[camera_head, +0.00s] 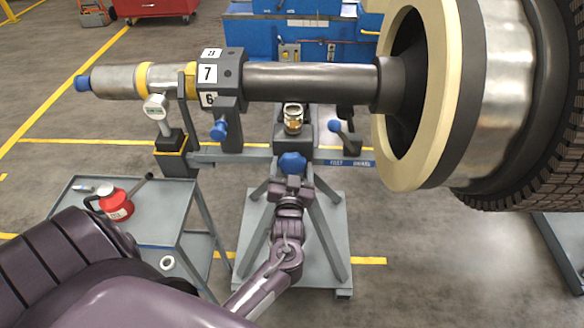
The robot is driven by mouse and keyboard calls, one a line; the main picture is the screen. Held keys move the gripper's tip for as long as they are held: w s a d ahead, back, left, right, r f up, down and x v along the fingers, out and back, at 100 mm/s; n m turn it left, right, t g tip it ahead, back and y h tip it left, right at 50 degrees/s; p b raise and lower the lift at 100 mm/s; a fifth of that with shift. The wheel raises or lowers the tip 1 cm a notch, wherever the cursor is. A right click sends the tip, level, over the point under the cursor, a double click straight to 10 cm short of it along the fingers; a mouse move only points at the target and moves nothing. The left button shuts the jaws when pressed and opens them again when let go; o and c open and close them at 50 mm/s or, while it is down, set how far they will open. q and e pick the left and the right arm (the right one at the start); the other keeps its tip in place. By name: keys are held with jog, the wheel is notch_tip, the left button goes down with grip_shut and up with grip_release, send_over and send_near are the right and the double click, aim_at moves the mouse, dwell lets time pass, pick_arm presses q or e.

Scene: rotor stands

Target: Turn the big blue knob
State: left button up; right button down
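A big blue lobed knob (292,162) is on the front of the grey stand, in the middle of the head view. My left gripper (291,180) is right in front of it, just below the knob in the picture. The gripper's tips overlap the knob's lower edge. I cannot tell whether they touch it or are apart, or how far open they are. The knob's lower part is hidden behind the gripper. My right gripper is not in view.
A long dark shaft (310,82) with a large rotor (505,80) lies across the stand above. A grey cart (150,215) with a red can (115,204) stands at the left. The grey base plate (335,230) lies below.

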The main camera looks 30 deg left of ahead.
pick_arm(q)
jog(key=c, duration=0.7)
jog(key=shift+r+m+p, duration=0.15)
jog(key=shift+m+p, duration=0.75)
jog(key=shift+p, duration=0.05)
jog(key=shift+m+p, duration=0.95)
jog(key=shift+m, duration=0.25)
jog(key=m+p, duration=0.2)
jog(key=m, duration=0.1)
jog(key=shift+m+p, duration=0.3)
jog(key=shift+m, duration=0.4)
jog(key=o, duration=1)
jog(key=shift+d, duration=0.1)
